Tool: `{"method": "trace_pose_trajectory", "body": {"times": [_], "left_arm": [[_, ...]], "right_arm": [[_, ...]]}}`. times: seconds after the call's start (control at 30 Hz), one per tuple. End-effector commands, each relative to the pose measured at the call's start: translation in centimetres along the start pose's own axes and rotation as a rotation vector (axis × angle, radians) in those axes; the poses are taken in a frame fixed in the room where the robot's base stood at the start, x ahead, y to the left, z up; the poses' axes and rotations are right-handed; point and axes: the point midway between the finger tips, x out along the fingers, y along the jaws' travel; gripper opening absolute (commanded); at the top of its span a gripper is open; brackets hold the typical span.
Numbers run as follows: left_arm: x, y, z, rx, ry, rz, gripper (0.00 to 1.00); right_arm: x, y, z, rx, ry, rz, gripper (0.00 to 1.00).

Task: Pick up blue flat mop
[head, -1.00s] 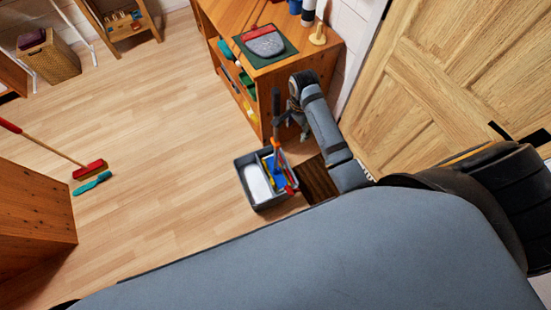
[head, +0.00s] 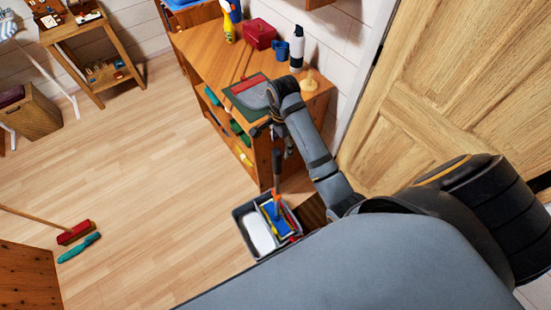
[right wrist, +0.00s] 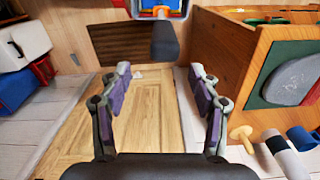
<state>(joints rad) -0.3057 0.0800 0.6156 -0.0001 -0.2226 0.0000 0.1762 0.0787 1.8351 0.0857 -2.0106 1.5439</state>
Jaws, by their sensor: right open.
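The blue flat mop (head: 281,222) stands in a grey bucket on the floor beside the wooden cabinet, its blue head inside the bucket. Its dark handle grip (right wrist: 165,42) points up and shows in the right wrist view beyond my fingertips, roughly midway between them across the picture. My right gripper (right wrist: 160,73) is open, with nothing between its fingers. In the head view, my right gripper (head: 268,129) is at the cabinet's near corner, just above the handle top in the picture. My left gripper is not in view.
The grey bucket (head: 237,220) also holds a white item (head: 259,232). The wooden cabinet (head: 262,160) stands close to my right gripper, with a dark green mat, a wooden plunger-like piece and bottles on top. A wooden door (head: 440,90) is at right. The floor at left is mostly clear.

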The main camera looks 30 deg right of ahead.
Motion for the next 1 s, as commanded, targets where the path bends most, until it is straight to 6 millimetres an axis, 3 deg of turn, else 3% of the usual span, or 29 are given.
{"method": "trace_pose_trajectory", "body": {"times": [0.1,0.2,0.4,0.5,0.77,1.0], "left_arm": [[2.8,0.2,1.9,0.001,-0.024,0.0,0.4],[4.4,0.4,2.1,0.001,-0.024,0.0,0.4],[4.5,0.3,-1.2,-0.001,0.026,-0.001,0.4],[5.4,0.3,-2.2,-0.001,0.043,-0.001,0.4],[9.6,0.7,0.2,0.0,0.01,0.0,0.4],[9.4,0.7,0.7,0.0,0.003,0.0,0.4]], "right_arm": [[2.9,0.0,0.1,0.0,0.0,0.0,0.62],[4.5,0.0,0.1,0.0,0.0,0.0,0.62],[4.6,-0.1,0.2,-0.001,0.0,-0.001,0.62],[5.5,-0.1,0.4,-0.001,-0.001,0.0,0.62],[9.8,-0.2,1.4,-0.001,0.0,0.0,0.62],[9.6,-0.2,1.4,-0.001,0.0,0.0,0.62]]}}
